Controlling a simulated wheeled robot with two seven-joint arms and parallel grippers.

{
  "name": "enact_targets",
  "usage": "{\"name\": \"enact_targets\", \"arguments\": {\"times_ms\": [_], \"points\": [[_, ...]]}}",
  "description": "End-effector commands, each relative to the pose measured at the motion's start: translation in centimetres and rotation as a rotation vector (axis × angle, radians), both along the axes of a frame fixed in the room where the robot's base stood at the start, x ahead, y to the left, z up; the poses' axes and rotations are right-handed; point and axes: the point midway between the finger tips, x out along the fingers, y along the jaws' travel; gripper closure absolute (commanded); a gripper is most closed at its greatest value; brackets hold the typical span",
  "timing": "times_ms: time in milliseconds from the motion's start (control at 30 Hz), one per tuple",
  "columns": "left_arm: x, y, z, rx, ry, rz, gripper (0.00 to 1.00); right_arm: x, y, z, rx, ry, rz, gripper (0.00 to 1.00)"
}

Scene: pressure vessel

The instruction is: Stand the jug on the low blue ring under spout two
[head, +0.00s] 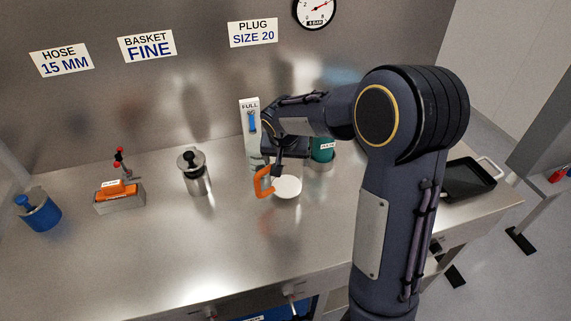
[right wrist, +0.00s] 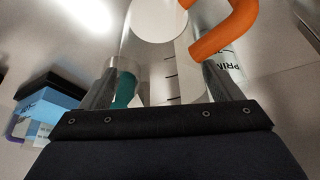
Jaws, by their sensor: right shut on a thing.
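The jug looks clear, with an orange handle (head: 263,183) and a pale round face (head: 287,187). It is held at the middle of the bench, in front of the panel marked FULL. My right gripper (head: 277,168) is at the jug, mostly hidden by my own wrist. In the right wrist view the fingers of my right gripper (right wrist: 160,88) stand either side of the clear wall, with the orange handle (right wrist: 225,28) beyond. I cannot tell whether the jug touches the bench. The low blue ring and spout two cannot be made out. My left gripper is out of view.
A FULL panel (head: 249,108) stands behind the jug, and a teal object (head: 323,149) stands right of it. A steel canister (head: 196,178), an orange-topped block (head: 119,201) and a blue pot (head: 40,213) stand left. A black tray (head: 470,178) lies right. The front bench is clear.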

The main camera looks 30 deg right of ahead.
Motion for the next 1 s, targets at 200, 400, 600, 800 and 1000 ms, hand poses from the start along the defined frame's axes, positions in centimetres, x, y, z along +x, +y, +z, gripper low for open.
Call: {"name": "enact_targets", "arguments": {"times_ms": [200,400,600,800,1000], "points": [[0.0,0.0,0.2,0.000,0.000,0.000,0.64,0.0,0.1,-2.7,-0.001,0.003,0.001,0.55],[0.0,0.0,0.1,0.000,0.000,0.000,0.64,0.0,0.2,-2.7,0.000,0.000,0.001,0.55],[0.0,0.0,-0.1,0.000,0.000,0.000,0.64,0.0,0.2,-2.9,0.000,0.001,0.002,0.10],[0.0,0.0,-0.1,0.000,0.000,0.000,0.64,0.0,0.2,-2.9,0.000,0.001,0.002,0.00],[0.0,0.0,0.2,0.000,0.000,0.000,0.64,-0.1,0.3,-2.3,0.000,0.000,0.002,0.00]]}}
